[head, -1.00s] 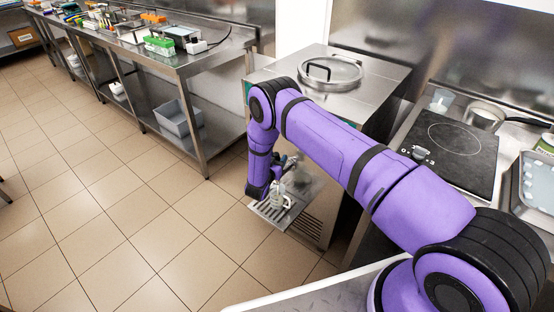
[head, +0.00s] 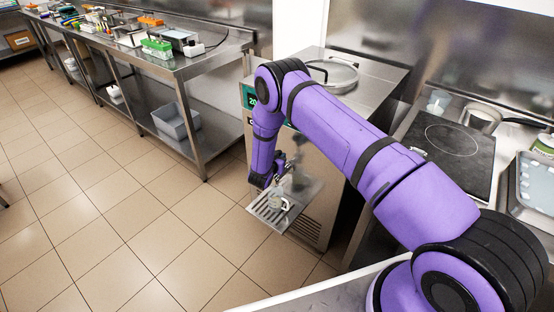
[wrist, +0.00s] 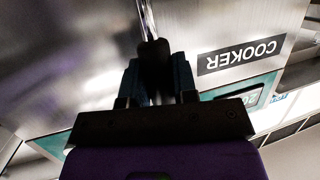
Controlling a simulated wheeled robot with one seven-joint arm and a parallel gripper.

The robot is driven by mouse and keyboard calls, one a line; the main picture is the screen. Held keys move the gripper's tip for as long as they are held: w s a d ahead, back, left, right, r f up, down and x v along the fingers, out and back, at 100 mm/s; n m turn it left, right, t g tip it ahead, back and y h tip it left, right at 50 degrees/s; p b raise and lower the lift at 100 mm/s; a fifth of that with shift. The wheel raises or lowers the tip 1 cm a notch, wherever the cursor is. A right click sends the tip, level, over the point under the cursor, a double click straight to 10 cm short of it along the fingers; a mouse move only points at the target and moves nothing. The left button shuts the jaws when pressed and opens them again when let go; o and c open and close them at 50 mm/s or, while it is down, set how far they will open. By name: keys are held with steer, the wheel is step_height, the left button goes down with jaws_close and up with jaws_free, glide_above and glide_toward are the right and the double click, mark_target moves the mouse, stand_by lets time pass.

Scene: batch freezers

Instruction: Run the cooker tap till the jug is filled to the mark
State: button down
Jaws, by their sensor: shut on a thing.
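The jug (head: 279,203), small and pale, stands on the slatted drip tray (head: 300,211) at the front of the steel cooker (head: 318,180). Its mark and fill level are too small to read. My gripper (wrist: 155,82) is shut on the dark knob of the tap lever (wrist: 153,50), whose bright metal rod runs up out of the wrist view. In the head view, my gripper (head: 281,164) is above the jug at the cooker's front. The spout and any stream cannot be made out. The COOKER label (wrist: 241,55) appears upside down beside the lever.
A round lidded opening (head: 333,74) is on the cooker's top, partly behind my arm. A hob (head: 455,150) and a tray (head: 535,185) lie right. A steel bench (head: 185,65) with several containers stands left. The tiled floor (head: 120,220) at left is clear.

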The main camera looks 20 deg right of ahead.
steer(key=c, duration=0.9)
jaws_free()
steer(key=v, duration=1)
steer(key=shift+s+a, duration=0.2)
steer(key=shift+s, duration=0.1)
steer(key=shift+r, duration=0.15)
